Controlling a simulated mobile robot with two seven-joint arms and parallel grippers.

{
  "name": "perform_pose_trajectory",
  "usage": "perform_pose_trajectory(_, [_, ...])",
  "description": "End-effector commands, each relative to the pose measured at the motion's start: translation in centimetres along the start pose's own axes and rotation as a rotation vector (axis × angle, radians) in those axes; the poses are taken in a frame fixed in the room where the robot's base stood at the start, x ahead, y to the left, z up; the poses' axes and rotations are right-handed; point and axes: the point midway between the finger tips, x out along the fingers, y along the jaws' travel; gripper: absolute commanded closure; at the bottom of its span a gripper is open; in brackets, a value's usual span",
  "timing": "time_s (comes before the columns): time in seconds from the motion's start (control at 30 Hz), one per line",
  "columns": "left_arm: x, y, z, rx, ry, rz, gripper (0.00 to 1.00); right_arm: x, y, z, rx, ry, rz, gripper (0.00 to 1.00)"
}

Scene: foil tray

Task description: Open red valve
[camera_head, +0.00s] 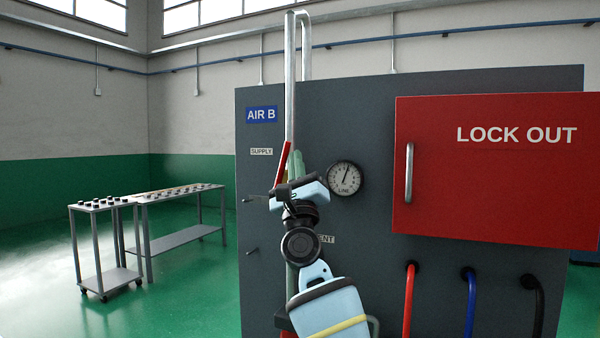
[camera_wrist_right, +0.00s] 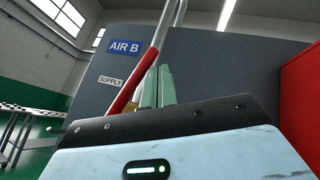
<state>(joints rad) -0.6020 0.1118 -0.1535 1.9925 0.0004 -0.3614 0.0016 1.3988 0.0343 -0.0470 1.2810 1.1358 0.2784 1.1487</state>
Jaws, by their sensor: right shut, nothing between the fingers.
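The red valve handle (camera_head: 282,163) is a long red bar, steeply tilted, in front of the grey panel below the AIR B sign. In the right wrist view the red handle (camera_wrist_right: 141,68) runs diagonally just left of my fingers. My right gripper (camera_head: 296,158) is in front of the panel, fingers pointing up, right beside the handle. Its pale green fingers are together and empty, and they also show in the right wrist view (camera_wrist_right: 157,80). I cannot tell whether they touch the handle. The valve body is mostly hidden behind my gripper. My left gripper is out of view.
A metal pipe (camera_head: 291,80) rises above the handle. A round gauge (camera_head: 346,178) is close to the right of my gripper. A red LOCK OUT box (camera_head: 495,200) juts out further right, above several hoses. Tables (camera_head: 180,193) stand at the left, with clear green floor around.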

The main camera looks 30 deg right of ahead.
Motion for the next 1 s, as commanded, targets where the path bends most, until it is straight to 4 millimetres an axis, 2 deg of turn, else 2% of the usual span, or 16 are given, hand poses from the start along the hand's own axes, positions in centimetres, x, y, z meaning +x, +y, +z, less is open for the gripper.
perform_pose_trajectory(0.4, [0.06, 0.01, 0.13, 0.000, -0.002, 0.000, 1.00, 0.90, 0.32, 0.64, 0.001, 0.000, 0.000, 1.00])
perform_pose_trajectory(1.0, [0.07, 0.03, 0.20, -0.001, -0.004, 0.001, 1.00, 1.02, 0.37, 0.72, 0.001, 0.000, 0.000, 1.00])
